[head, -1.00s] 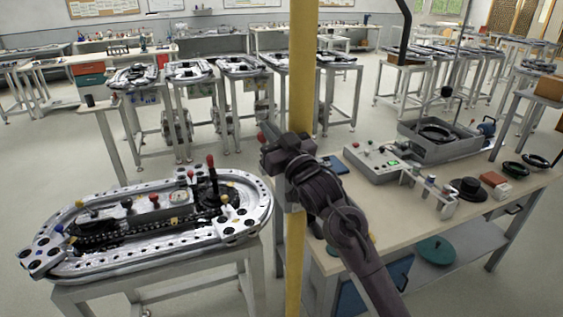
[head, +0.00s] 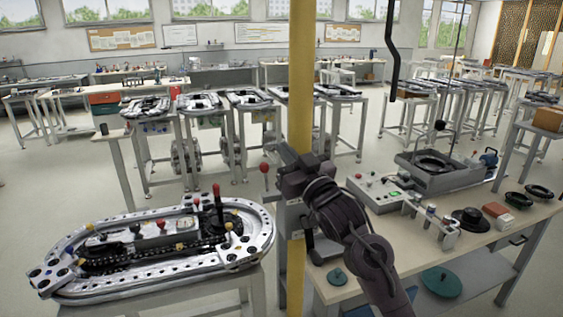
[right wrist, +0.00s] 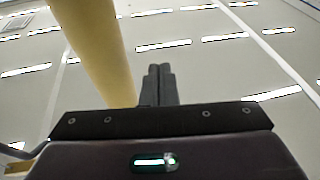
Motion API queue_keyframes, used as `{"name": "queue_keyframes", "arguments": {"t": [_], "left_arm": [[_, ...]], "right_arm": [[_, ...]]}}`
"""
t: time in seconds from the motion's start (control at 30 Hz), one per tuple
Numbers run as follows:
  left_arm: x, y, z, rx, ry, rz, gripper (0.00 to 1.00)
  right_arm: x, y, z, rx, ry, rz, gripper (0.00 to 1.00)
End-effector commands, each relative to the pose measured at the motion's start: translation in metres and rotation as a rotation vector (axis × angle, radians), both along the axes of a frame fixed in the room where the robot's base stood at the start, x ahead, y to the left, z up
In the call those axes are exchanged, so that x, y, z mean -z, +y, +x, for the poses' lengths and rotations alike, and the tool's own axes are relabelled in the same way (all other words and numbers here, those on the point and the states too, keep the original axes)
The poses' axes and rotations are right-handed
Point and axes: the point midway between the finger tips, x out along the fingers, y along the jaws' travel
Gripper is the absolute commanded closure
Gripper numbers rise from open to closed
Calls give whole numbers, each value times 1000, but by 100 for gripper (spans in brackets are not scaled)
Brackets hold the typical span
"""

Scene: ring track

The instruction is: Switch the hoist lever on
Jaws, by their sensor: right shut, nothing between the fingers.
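The yellow post (head: 301,80) stands in the middle of the head view, with a grey box (head: 291,222) on it, partly hidden by my right arm. A lever with a red ball knob (head: 265,168) stands at the box's left side, ball up; I take it as the hoist lever. My right gripper (head: 272,150) is shut and empty, just above and right of the ball, apparently apart from it. In the right wrist view, its closed fingers (right wrist: 160,72) point up at the ceiling beside the yellow post (right wrist: 92,40); no lever shows there. My left gripper is out of view.
An oval metal track (head: 150,282) with upright red-knobbed levers lies on a stand at left. A bench (head: 385,225) at right carries a control box (head: 378,192), a grey tray (head: 450,178) and black rings. A dark hook rod (head: 390,60) hangs above.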

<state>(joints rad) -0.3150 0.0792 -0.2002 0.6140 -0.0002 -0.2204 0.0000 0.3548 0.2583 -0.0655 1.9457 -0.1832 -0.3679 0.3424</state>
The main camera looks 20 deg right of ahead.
Motion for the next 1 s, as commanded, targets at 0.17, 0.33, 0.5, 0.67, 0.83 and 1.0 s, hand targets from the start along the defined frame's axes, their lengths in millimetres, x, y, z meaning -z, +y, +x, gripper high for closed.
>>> {"name": "queue_keyframes", "arguments": {"t": [0.17,0.33,0.5,0.67,0.83,1.0], "left_arm": [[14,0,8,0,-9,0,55],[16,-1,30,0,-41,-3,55],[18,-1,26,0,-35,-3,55],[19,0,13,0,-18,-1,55],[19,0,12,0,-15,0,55],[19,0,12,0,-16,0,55]], "right_arm": [[-18,-7,-25,1,-5,-2,100],[-34,-13,-43,0,-2,0,100],[-41,-15,-51,0,0,0,100],[-42,-15,-52,0,0,1,100],[-42,-15,-51,0,0,1,100],[-39,-15,-51,1,5,0,100]]}}
